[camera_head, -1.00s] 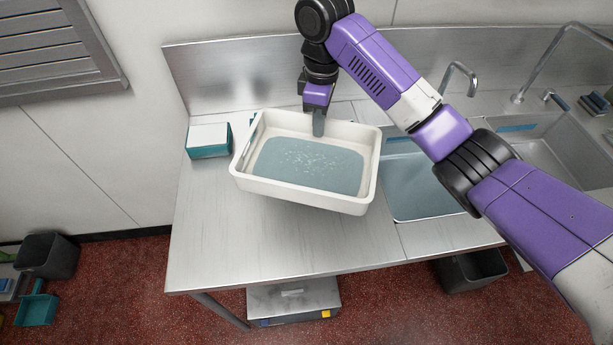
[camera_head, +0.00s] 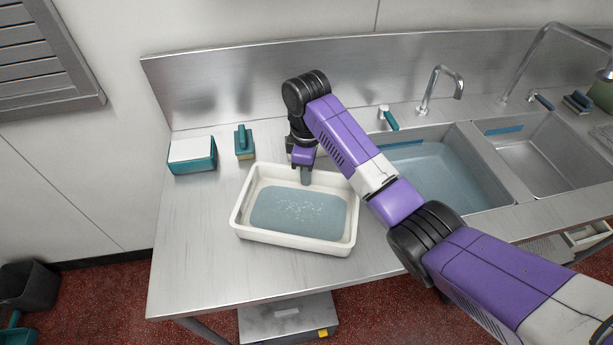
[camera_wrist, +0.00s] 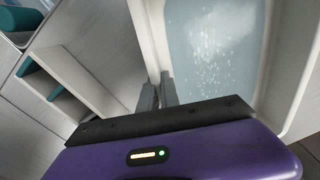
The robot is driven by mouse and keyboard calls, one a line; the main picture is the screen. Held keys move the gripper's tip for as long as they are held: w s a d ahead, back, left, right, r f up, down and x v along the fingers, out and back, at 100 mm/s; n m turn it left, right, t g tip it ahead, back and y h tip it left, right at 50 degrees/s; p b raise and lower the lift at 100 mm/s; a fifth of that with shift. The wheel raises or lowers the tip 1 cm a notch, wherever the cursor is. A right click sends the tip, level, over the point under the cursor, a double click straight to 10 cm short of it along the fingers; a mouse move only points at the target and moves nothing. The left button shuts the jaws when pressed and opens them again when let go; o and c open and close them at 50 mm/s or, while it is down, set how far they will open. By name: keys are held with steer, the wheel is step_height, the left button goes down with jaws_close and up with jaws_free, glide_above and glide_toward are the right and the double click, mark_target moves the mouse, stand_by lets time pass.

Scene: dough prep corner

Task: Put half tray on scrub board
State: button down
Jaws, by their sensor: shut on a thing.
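The half tray, a white rectangular tray (camera_head: 295,242) with bluish water in it, is over the left part of the steel counter in the head view. My gripper (camera_head: 305,180) is shut on its back wall, with the arm reaching in from the right. The wrist view shows the fingers (camera_wrist: 158,92) at the tray's wall (camera_wrist: 150,40), with the water beside it. The tray looks about level and close to the counter; whether it touches is hard to tell. The bare steel counter top (camera_head: 195,260) left of the sinks appears to be the scrub board.
A teal-and-white box (camera_head: 192,155) and a teal-handled brush (camera_head: 244,142) stand behind the tray at left. A water-filled sink (camera_head: 440,175) and an empty one (camera_head: 545,165) lie to the right. Counter is clear left of and in front of the tray.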

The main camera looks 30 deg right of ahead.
steer(key=shift+f, duration=0.35)
steer(key=shift+f, duration=0.1)
steer(key=shift+f, duration=0.1)
steer(key=c, duration=1.6)
jaws_free()
step_height(320, 180, up, 12)
steer(key=p, duration=0.4)
steer(key=shift+r, duration=0.2)
